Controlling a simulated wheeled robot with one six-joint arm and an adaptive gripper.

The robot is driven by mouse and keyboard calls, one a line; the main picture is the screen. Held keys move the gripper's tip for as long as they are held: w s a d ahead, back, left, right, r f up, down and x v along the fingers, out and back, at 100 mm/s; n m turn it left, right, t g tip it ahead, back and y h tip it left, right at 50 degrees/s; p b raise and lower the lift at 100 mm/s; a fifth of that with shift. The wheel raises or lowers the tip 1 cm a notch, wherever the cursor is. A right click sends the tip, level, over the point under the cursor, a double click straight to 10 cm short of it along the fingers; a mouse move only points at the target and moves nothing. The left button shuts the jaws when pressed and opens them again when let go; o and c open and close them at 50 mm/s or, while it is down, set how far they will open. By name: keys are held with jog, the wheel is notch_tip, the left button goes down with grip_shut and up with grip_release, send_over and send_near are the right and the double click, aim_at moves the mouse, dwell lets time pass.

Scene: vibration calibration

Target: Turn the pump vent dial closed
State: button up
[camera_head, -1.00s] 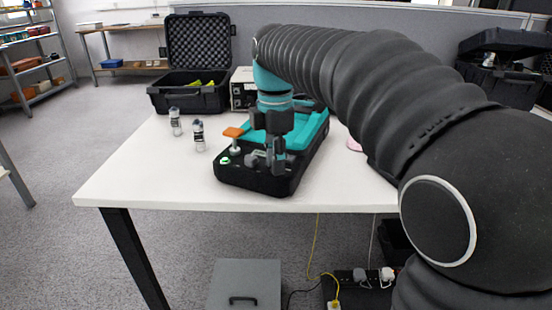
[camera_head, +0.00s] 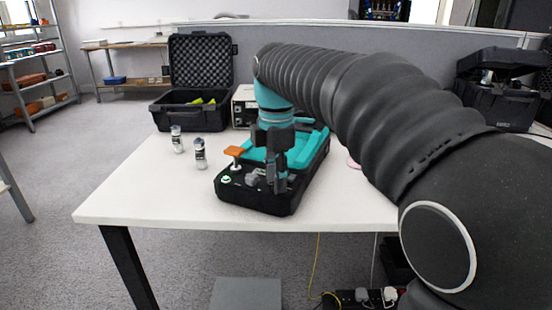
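The pump (camera_head: 257,203) is a black-based unit with a teal top on the white table. Its front panel carries a small grey knob (camera_head: 252,179), which may be the vent dial, a green-ringed button (camera_head: 226,180) and an orange handle (camera_head: 234,151) on a pale stem. My gripper (camera_head: 278,188) points down over the front panel, just right of the grey knob. Its fingers look close together, but I see them nearly side-on and cannot tell their gap. The gripper hides part of the panel behind it, and contact is unclear.
Two small bottles (camera_head: 200,154) stand left of the pump on the table (camera_head: 140,190). An open black case (camera_head: 190,117) and a pale instrument box (camera_head: 244,106) are behind. The front left of the table is clear. A pink item (camera_head: 353,162) is partly hidden by my arm.

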notch_tip(320, 180, up, 12)
jog(key=shift+f, duration=0.25)
dwell(0.4)
jog(key=s+d+f+m+t, duration=0.2)
jog(key=s+d+f+m, duration=0.5)
jog(key=s+f+m, duration=0.3)
jog(key=s+d+f+m+t, duration=0.3)
jog(key=s+d+f+m, duration=0.5)
jog(key=s+f+m, duration=0.3)
jog(key=shift+f+m+t, duration=0.3)
jog(key=shift+f+m, duration=0.1)
jog(key=shift+m, duration=0.3)
